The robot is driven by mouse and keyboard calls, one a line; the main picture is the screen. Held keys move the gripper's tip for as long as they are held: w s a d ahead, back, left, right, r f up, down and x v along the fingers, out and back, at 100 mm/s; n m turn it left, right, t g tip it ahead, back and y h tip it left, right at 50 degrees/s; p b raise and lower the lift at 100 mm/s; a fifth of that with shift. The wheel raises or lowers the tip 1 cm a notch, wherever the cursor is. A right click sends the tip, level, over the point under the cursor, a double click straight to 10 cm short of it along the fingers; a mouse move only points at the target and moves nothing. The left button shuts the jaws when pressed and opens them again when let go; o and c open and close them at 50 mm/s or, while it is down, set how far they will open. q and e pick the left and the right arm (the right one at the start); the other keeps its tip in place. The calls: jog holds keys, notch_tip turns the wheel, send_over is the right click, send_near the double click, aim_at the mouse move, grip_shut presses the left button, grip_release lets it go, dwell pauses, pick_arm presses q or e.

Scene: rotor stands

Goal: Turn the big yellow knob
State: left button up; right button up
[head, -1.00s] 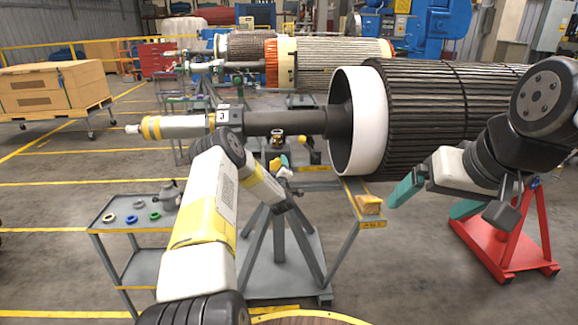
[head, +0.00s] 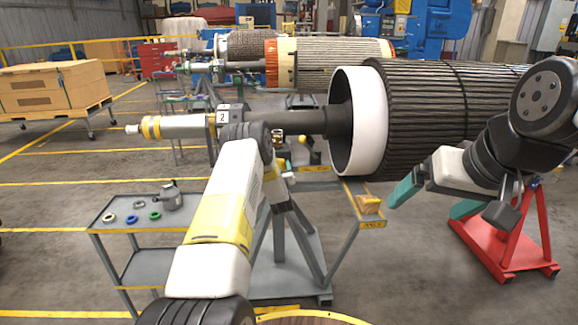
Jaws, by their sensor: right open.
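A small patch of yellow (head: 284,155) shows on the rotor stand just right of my left forearm. It may be the big yellow knob, but most of it is hidden and I cannot tell its turn. My left arm reaches over the stand with its forearm bent down in front of this spot. The rotor's shaft (head: 290,122) carries a block with a white label "2" (head: 223,118).
A grey cart (head: 105,213) with several coloured rings and a small can (head: 170,196) stands at left. A red stand (head: 500,245) is at right. The grey stand's frame (head: 345,240) stands in the middle.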

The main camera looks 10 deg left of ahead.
pick_arm(q)
jog(key=m, duration=0.5)
jog(key=shift+m, duration=2.1)
jog(key=o, duration=1.4)
jog(key=v, duration=0.7)
jog(key=shift+s+d, duration=0.15)
jog(key=shift+s, duration=0.25)
